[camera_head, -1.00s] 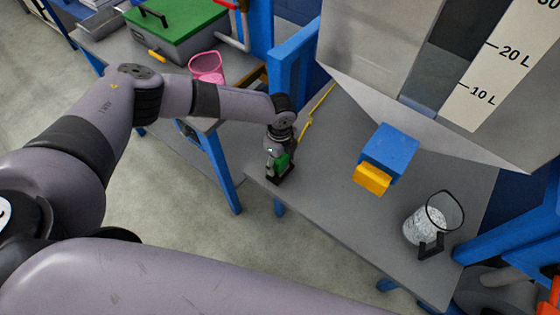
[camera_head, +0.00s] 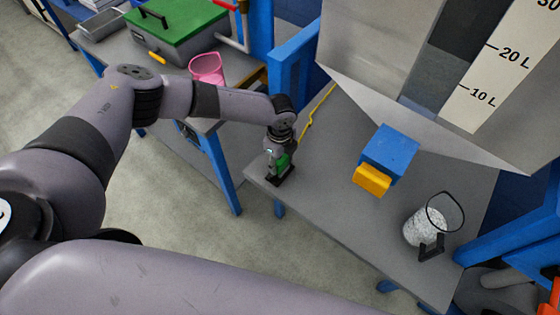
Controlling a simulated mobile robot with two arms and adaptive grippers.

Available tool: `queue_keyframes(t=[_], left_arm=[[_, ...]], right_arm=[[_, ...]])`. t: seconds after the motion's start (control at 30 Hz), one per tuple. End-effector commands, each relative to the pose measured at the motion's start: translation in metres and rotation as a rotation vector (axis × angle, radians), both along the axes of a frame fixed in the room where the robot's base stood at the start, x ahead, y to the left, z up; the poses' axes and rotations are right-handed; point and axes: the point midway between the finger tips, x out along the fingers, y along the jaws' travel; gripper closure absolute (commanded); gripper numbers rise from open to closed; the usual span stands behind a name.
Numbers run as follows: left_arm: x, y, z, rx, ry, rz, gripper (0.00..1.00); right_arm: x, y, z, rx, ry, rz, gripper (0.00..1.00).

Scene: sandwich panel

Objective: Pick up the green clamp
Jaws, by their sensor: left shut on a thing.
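The green clamp (camera_head: 283,162) is at the left corner of the grey table, with a dark base under it. My left gripper (camera_head: 278,166) comes down over it from above and is shut on it. The fingers are small in the picture and partly hide the clamp. I cannot tell whether the clamp's base touches the table. My right gripper is not in view.
The grey table (camera_head: 330,215) carries a blue block with a yellow front (camera_head: 390,152) and a clear jug of white pieces (camera_head: 422,228). A yellow cord (camera_head: 312,120) lies behind my gripper. A pink cup (camera_head: 207,68) and a green-lidded box (camera_head: 178,30) stand on the bench behind.

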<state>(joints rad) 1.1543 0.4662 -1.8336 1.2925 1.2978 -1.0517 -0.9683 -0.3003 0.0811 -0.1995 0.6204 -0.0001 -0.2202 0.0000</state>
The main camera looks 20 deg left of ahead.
Motion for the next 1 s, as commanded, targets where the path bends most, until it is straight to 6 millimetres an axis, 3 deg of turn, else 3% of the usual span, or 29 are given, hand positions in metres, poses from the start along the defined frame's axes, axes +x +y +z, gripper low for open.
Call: queue_keyframes(t=[0.27,0.7,1.0], left_arm=[[0.001,0.0,0.028,-0.002,-0.003,-0.001,0.9],[0.001,-0.001,0.142,-0.003,-0.005,-0.001,0.9],[0.001,-0.001,0.192,-0.002,-0.002,-0.001,0.9]], right_arm=[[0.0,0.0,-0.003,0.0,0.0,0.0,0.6],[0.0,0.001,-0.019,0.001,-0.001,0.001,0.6],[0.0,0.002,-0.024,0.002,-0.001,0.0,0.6]])
